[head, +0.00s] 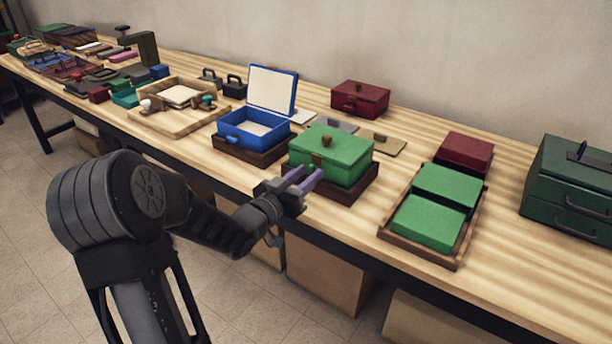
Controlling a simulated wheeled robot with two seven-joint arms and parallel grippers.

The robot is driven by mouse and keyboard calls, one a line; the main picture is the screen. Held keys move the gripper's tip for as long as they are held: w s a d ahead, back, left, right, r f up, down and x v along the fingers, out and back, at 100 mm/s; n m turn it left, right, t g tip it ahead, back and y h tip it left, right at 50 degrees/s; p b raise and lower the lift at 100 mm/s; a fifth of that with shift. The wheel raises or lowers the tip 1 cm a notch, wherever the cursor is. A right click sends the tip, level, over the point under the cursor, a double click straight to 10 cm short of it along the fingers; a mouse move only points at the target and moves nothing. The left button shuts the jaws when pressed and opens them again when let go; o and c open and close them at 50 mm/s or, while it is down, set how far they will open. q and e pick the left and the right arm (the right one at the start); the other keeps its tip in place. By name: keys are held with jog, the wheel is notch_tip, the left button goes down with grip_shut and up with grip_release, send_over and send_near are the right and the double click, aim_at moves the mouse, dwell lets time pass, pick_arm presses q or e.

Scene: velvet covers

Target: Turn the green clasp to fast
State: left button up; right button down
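The green box (345,152) sits closed on a dark wooden base (360,187) near the table's front edge. It has a brown knob on its lid. Its clasp (317,160) is a small brown piece on the front side facing my arm; which way it is turned is too small to tell. My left gripper (311,173) reaches in from the left, its two purple fingers pointing at the clasp with a gap between them. The fingertips are just in front of and below the clasp; I cannot tell whether they touch it. My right gripper is out of view.
An open blue box (244,129) stands left of the green one. A wooden tray (452,255) with green and red boxes lies to the right, and a dark green chest (570,185) beyond it. A dark red box (360,98) stands behind.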

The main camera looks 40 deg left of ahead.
pick_arm(q)
jog(key=shift+c, duration=0.2)
grip_shut()
dwell(0.3)
